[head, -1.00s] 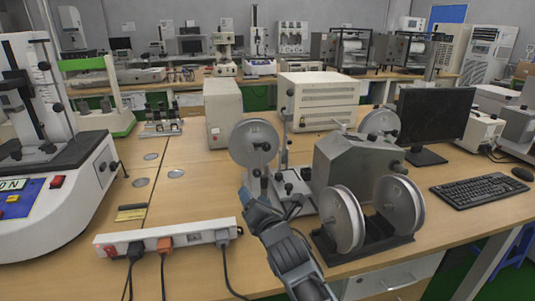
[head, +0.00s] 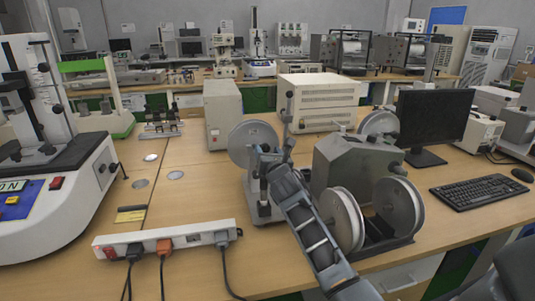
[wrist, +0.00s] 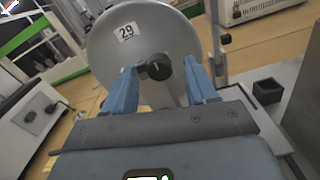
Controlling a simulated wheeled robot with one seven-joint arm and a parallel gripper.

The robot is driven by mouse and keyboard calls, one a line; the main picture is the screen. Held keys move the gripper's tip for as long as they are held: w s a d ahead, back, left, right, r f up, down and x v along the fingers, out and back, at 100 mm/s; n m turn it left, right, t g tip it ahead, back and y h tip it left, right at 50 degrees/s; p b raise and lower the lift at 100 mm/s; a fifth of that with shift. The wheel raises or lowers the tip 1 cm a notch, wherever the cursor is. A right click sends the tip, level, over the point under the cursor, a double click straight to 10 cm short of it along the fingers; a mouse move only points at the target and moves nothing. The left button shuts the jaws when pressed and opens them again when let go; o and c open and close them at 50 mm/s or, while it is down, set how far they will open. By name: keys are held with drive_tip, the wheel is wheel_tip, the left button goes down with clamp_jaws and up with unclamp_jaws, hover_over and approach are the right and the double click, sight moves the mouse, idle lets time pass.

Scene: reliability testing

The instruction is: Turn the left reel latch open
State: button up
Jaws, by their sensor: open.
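The left reel (head: 243,135) is a grey disc on a stand at the left of the winding machine. In the wrist view the reel (wrist: 110,42) faces me with a "29" label, and its black latch knob (wrist: 158,67) sits at the hub. My gripper (head: 264,154) is raised in front of the reel. In the wrist view its blue fingers (wrist: 160,78) are open, one on each side of the knob. I cannot tell whether they touch it. The arm and gripper hide the knob in the head view.
The grey machine housing (head: 352,165) and two front reels (head: 342,217) stand close to the right of my arm. A white power strip (head: 165,240) with cables lies at the front left. A monitor (head: 433,118) and keyboard (head: 487,193) are to the right.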

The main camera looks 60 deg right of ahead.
drive_tip(key=shift+w+d, duration=0.15)
drive_tip(key=shift+w, duration=0.05)
drive_tip(key=shift+c, duration=0.5)
drive_tip(key=c, duration=1)
drive_tip(key=shift+o, duration=0.2)
drive_tip(key=shift+m, duration=0.4)
drive_tip(key=m+p, duration=0.2)
drive_tip(key=m, duration=0.2)
drive_tip(key=shift+m, duration=0.4)
drive_tip(key=m, duration=0.6)
